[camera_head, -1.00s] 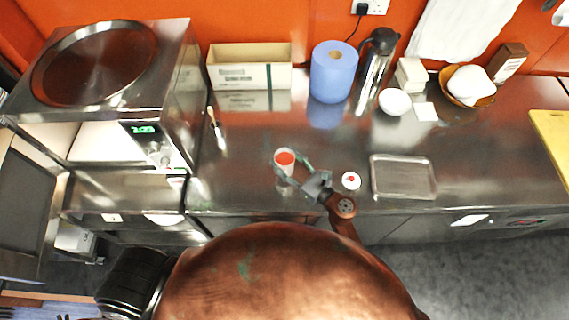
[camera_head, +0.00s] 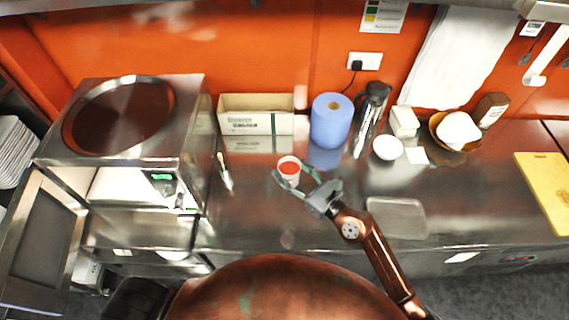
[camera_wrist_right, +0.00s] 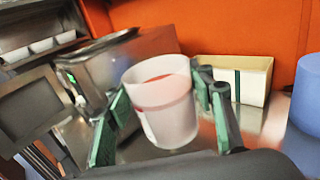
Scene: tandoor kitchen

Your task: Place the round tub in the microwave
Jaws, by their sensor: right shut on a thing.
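The round tub (camera_head: 289,168) is a small white cup-shaped tub with red at its top. My right gripper (camera_head: 296,178) is shut on it, one finger on either side, and holds it upright over the counter. In the right wrist view the tub (camera_wrist_right: 162,108) is slightly tilted between the green-padded fingers. The microwave (camera_head: 190,130) is the steel box at left with a lit green display. Its door (camera_head: 42,235) stands open at the left and its pale inside shows. My left gripper is not in view.
A large round pan (camera_head: 118,115) lies on the microwave. A brush (camera_head: 225,172) lies between microwave and tub. Behind are a cardboard box (camera_head: 255,105), a blue paper roll (camera_head: 331,122) and a flask (camera_head: 371,115). A clear tray (camera_head: 397,217) lies right of my arm.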

